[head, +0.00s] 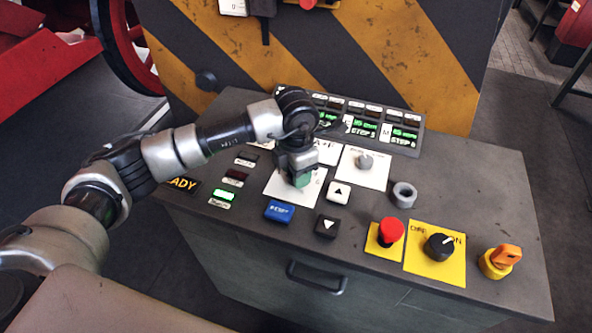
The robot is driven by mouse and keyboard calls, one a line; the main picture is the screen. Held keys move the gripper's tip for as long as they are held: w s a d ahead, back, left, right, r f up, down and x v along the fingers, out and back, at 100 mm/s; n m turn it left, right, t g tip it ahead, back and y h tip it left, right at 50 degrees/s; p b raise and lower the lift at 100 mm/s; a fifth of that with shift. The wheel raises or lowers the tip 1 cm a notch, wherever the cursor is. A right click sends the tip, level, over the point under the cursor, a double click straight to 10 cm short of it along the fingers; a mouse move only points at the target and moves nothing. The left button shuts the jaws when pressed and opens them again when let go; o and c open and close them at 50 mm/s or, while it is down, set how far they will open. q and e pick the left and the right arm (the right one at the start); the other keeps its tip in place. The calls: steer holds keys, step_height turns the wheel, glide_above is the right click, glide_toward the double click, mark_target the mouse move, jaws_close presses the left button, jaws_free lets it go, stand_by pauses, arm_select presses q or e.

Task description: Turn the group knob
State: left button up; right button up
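My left gripper (299,176) reaches in from the left and points down over a white plate (280,187) on the control console. A green patch shows at its lower end. The fingers hide whatever stands on the middle of this plate, so I cannot see a knob there or whether the fingers touch one. Another white plate to the right carries a small grey knob (366,162). A black knob (438,247) with a white pointer sits on a yellow plate. I cannot read which knob is labelled group. My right gripper is not in view.
Near the gripper are a blue button (279,211), a white up-arrow button (338,192) and a black down-arrow button (326,226). A red mushroom button (391,230), a grey ring (403,195) and an orange key switch (501,261) stand to the right. A lit step panel (405,133) lies behind.

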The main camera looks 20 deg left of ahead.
arm_select(q)
steer(key=shift+r, duration=0.1)
steer(key=o, duration=0.9)
step_height(320, 180, up, 11)
steer(key=shift+f+b, duration=0.15)
steer(key=shift+b, duration=0.7)
